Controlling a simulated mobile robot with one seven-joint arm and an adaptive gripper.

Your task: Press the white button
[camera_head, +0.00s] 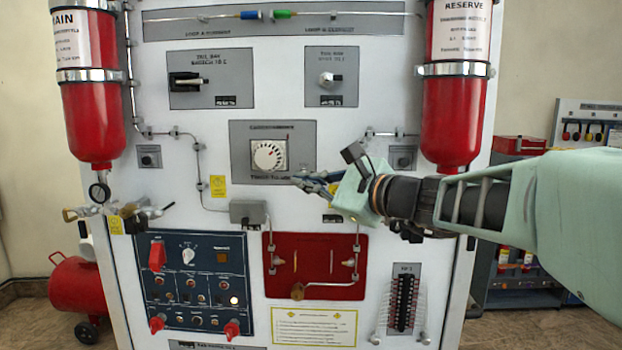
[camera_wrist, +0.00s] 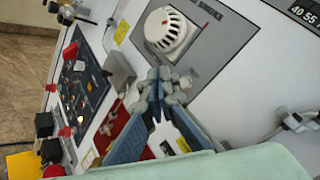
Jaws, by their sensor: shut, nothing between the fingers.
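A dark blue control panel (camera_head: 165,310) is at the lower left of the board in the head view, and on the left in the wrist view (camera_wrist: 72,62). A small round white button (camera_head: 234,300) glows near its right edge. I cannot pick that button out surely in the wrist view. My gripper (camera_head: 299,180) is shut and empty, in front of the middle of the board, above and right of the panel. In the wrist view its fingertips (camera_wrist: 160,82) meet below the large white dial (camera_wrist: 168,32). The gripper is apart from the button.
The panel also carries a red switch (camera_head: 157,256) and a white knob (camera_head: 188,256). A grey box with pipes (camera_head: 248,212) and a red plate (camera_head: 285,248) are near my gripper. Red cylinders (camera_head: 92,115) (camera_head: 455,120) flank the board.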

